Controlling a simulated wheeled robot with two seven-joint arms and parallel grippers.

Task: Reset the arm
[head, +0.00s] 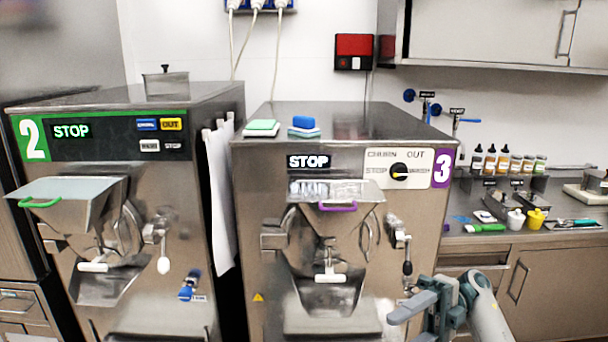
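My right gripper (405,298) is at the lower right, in front of the right edge of freezer 3 (270,200). Its two grey fingers point left and stand apart, with nothing visible between them. Its arm (488,308) comes in from the lower right, and part of the gripper is cut off by the bottom edge. My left gripper and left arm are not in the picture.
Freezer 2 (190,240) stands at left; both displays read STOP. A lever with a black handle (407,262) is just above my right gripper. The right counter (540,237) holds bottles, small pots and tools. Sponges (262,128) lie on freezer 3.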

